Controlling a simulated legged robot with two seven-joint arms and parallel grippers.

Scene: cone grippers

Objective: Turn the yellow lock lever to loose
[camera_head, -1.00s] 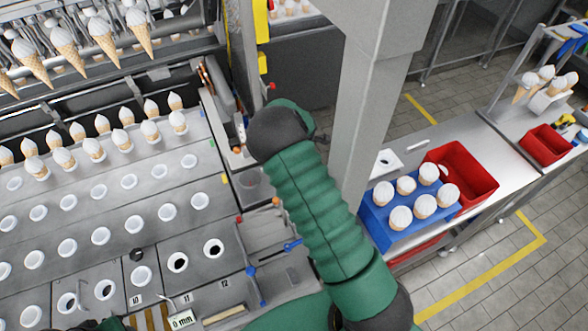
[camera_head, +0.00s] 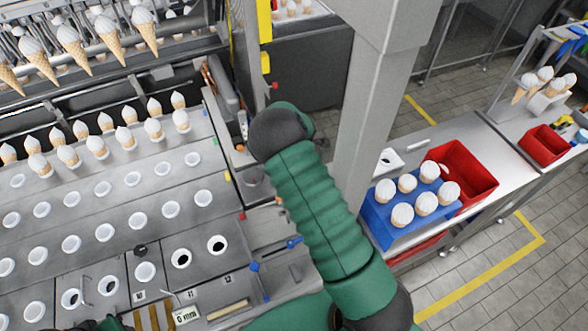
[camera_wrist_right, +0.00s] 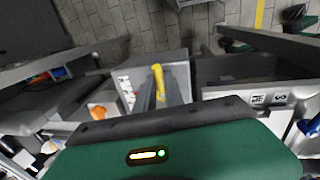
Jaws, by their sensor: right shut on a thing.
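The yellow lock lever (camera_wrist_right: 159,82) shows in the right wrist view, upright between the dark fingers of my right gripper (camera_wrist_right: 153,98), in front of a grey metal block. The gripper is shut on the lever. In the head view my right arm (camera_head: 305,200) reaches up from the lower right, its dark wrist end beside the right edge of the machine. It hides the right gripper and the lever there. My left gripper is not in view.
The machine deck (camera_head: 140,205) has rows of holes and white-topped cones. A blue cone holder (camera_head: 385,220) and red bin (camera_head: 468,170) stand on the right counter. A grey column (camera_head: 365,110) rises close to my right arm. Blue-knobbed levers (camera_head: 294,242) lie left of it.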

